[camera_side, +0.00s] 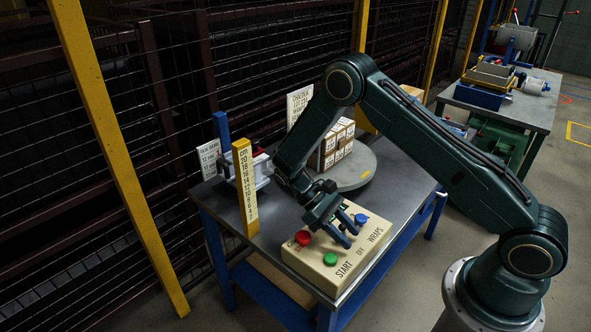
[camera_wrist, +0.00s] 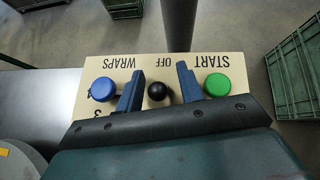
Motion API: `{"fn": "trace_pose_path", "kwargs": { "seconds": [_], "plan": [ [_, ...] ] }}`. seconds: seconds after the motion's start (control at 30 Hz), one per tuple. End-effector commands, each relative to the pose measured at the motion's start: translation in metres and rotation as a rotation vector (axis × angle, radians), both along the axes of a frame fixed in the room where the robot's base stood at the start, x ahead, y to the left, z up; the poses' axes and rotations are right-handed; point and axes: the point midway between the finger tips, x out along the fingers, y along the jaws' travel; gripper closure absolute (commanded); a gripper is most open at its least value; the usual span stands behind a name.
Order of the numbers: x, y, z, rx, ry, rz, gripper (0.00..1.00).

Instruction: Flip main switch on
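A beige control box (camera_side: 310,270) with START, OFF and WRAPS lettering sits at the near end of the table. In the wrist view a round black knob (camera_wrist: 157,91), which looks like the main switch, stands by the word OFF, between a blue button (camera_wrist: 103,89) and a green button (camera_wrist: 217,85). My gripper (camera_side: 347,234) is low over the box, pointing down. In the wrist view my gripper's fingers (camera_wrist: 160,70) are apart, one on each side of the knob. I cannot tell whether they touch it. In the side view the gripper hides the knob.
A red button (camera_side: 303,237) is on the box close to my gripper. A yellow centimetre ruler (camera_side: 245,188) stands upright beside the box. Behind are a round turntable (camera_side: 357,172) with stacked cartons (camera_side: 332,147) and a white sign (camera_side: 299,104). Wire fencing runs along the left.

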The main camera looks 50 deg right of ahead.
Motion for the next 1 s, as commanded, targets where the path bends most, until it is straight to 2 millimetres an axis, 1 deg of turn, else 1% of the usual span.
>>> {"fn": "trace_pose_path", "kwargs": {
  "seconds": [1.0],
  "plan": [
    [-0.018, 0.000, 0.001, 0.000, -0.458, -0.002, 0.63]
  ]
}}
